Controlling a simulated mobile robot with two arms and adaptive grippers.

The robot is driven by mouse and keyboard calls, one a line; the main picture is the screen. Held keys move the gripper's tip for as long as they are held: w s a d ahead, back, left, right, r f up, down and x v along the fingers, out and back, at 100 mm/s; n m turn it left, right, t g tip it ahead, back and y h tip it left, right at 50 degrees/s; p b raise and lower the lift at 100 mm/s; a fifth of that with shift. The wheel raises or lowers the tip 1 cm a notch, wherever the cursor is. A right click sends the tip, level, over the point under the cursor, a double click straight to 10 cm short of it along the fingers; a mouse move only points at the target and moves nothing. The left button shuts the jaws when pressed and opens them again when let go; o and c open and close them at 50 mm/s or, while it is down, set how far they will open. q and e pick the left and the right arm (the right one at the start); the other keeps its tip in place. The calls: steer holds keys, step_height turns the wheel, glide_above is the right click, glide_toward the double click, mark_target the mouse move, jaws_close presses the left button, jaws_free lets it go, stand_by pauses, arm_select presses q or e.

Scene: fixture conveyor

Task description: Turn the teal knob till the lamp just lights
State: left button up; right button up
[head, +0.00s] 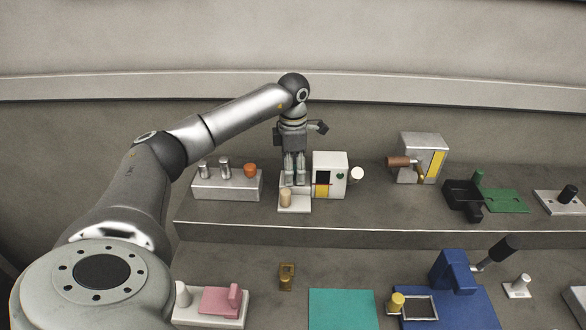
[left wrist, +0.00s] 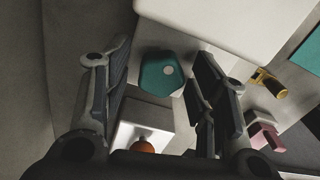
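The teal knob (left wrist: 158,76), a rounded many-sided piece with a pale dot on top, shows in the left wrist view between the fingers of my left gripper (left wrist: 162,58). There is space on both sides of it, so the fingers are open. In the head view my left gripper (head: 294,180) points down over a white base plate (head: 302,207), beside a white box (head: 330,162). The knob is hidden there. The box has a dark window with a red line, a small green spot and a white disc (head: 357,174) at its right. I cannot tell which part is the lamp; nothing glows.
A beige cylinder (head: 286,198) stands on the plate's front. A white block (head: 226,185) with metal posts and an orange knob (head: 250,170) is close left. A grey box (head: 422,157) with a brown handle stands right.

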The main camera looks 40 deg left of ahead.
arm_select(q)
step_height(320, 180, up, 12)
stand_by(0.7)
steer(key=shift+f, duration=0.1)
stand_by(0.4)
